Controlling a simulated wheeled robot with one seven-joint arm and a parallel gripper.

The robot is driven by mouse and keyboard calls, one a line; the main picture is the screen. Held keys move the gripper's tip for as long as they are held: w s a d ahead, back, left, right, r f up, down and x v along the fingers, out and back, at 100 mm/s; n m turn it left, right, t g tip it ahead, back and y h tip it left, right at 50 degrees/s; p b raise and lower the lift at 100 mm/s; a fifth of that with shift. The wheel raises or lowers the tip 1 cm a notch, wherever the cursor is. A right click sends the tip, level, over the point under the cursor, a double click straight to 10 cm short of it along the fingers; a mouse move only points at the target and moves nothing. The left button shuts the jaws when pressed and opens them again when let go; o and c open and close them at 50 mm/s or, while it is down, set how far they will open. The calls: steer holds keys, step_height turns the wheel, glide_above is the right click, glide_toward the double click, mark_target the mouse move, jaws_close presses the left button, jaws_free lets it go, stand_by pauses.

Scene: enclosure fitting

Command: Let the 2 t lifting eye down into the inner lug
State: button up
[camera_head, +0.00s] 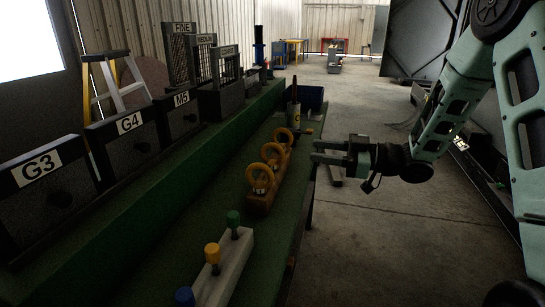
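Three orange lifting eyes stand upright in a row on a wooden block on the green bench: a near one (260,178), a middle one (271,153) and a far one (284,138). Small labels at their feet are too small to read, so I cannot tell which is the 2 t eye. My gripper (316,152) is just right of the far eyes, pointing left, apart from them. Its two fingers show a gap with nothing between them. I cannot make out an inner lug.
A pale block (226,268) with green, yellow and blue knobs stands nearer on the green bench (150,262). A labelled bottle (295,115) and a blue bin (311,97) stand farther back. Dark panels marked G3 (38,168), G4 and M5 line the left.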

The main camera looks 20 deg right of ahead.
mark_target(273, 145)
steer(key=p+x, duration=0.2)
steer(key=x, duration=1)
steer(key=shift+a, duration=0.3)
jaws_close()
